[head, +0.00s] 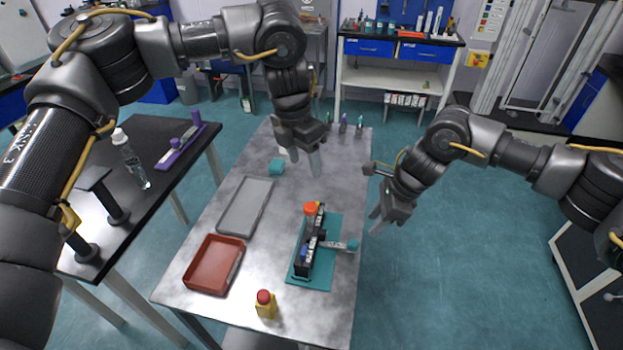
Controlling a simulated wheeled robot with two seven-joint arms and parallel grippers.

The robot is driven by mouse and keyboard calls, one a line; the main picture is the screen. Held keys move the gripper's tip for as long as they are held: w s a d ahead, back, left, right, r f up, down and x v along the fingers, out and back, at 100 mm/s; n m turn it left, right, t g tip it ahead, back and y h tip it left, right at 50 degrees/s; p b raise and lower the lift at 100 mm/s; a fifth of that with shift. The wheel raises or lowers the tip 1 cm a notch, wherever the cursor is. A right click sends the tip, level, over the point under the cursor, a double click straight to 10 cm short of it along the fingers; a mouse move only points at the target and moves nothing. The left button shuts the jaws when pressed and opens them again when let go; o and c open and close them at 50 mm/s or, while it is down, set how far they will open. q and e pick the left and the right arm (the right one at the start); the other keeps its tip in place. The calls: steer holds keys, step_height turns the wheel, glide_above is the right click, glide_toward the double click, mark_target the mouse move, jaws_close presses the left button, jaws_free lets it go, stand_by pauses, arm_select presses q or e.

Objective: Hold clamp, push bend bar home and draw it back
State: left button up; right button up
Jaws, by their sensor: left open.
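A black fixture (303,254), likely the clamp, stands on a teal mat (318,281) on the grey table. An orange-red round cap (310,208) shows at its far end. A light grey bar (332,244) with a teal end block (352,245) sticks out of the fixture to the right. I cannot tell how far in the bar sits. My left gripper (304,162) is open and empty above the far part of the table, apart from the fixture. My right gripper (377,222) hangs off the table's right edge, right of the fixture; its finger gap is unclear.
A grey tray (222,226) and a red tray (190,275) lie left of the fixture. A teal block (277,167) and several small items stand farther back. A black side table (150,200) holds a clear bottle (133,166).

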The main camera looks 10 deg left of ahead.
mark_target(311, 206)
arm_select(q)
steer(key=f, duration=0.1)
steer(key=s+d+f+m+y, duration=0.1)
steer(key=f+m, duration=0.1)
steer(key=shift+s+d+f+g+y, duration=0.3)
steer(key=shift+s+d+f, duration=0.05)
steer(key=shift+s+f, duration=0.15)
steer(key=shift+s, duration=0.05)
step_height(311, 206, down, 11)
steer(key=shift+d+r, duration=0.1)
